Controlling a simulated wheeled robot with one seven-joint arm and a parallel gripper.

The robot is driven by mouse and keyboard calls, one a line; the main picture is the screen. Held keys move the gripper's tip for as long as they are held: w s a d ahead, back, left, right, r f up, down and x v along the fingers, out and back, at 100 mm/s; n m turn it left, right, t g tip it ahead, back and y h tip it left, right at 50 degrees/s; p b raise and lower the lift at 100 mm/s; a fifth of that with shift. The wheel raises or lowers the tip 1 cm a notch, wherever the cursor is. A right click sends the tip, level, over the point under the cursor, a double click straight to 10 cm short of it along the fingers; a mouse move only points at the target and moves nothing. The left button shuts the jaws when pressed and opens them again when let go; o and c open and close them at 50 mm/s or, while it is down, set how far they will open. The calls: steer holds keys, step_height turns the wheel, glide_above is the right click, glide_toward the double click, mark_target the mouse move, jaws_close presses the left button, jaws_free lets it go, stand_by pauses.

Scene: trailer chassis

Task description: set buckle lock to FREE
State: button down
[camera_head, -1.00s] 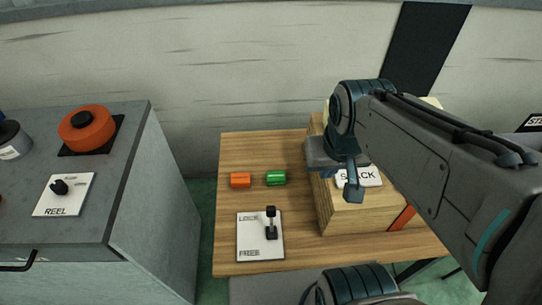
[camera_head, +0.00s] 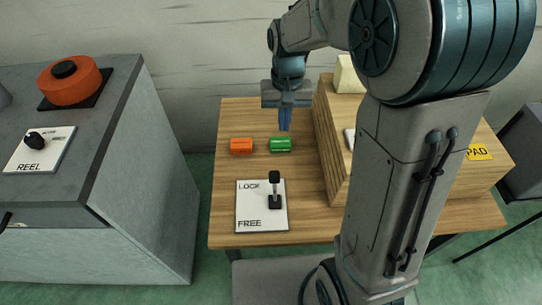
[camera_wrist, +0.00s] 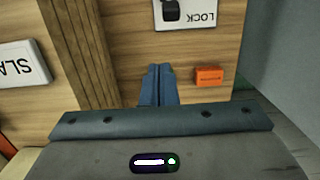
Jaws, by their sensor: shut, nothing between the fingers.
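The buckle lock is a white plate (camera_head: 250,205) on the wooden table, marked LOCK at its far end and FREE at its near end. Its black and grey lever (camera_head: 275,190) has its knob towards the LOCK end. The plate's LOCK end also shows upside down at the top of the wrist view (camera_wrist: 200,17), with the lever's dark knob (camera_wrist: 171,10). My gripper (camera_head: 285,125) is shut and empty, with its blue fingers pointing down above the far part of the table, beyond the plate. The fingers (camera_wrist: 157,85) also show together in the wrist view.
An orange block (camera_head: 241,145) and a green block (camera_head: 280,144) lie between the plate and the table's far edge. The green one is close by my fingers in the picture. A wooden box (camera_head: 328,140) stands to the right. A grey cabinet with a REEL switch (camera_head: 38,148) stands left.

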mark_target(275, 186)
steer(key=w+a+f+g+b, duration=0.1)
steer(key=w+a+f+b, duration=0.1)
steer(key=f, duration=0.5)
steer(key=shift+w+a, duration=0.35)
steer(key=shift+w, duration=0.2)
steer(key=f, duration=0.3)
steer(key=s+f+b, duration=0.1)
steer(key=f, duration=0.5)
steer(key=shift+s+f+b, duration=0.1)
steer(key=shift+s+b, duration=0.25)
steer(key=shift+s, duration=0.05)
steer(key=shift+s+f, duration=0.2)
steer(key=shift+f, duration=0.15)
steer(key=shift+s+a+r, duration=0.1)
steer(key=shift+s+r, duration=0.45)
steer(key=shift+s, duration=0.25)
steer(key=shift+s+r, duration=0.55)
steer(key=shift+s, duration=0.25)
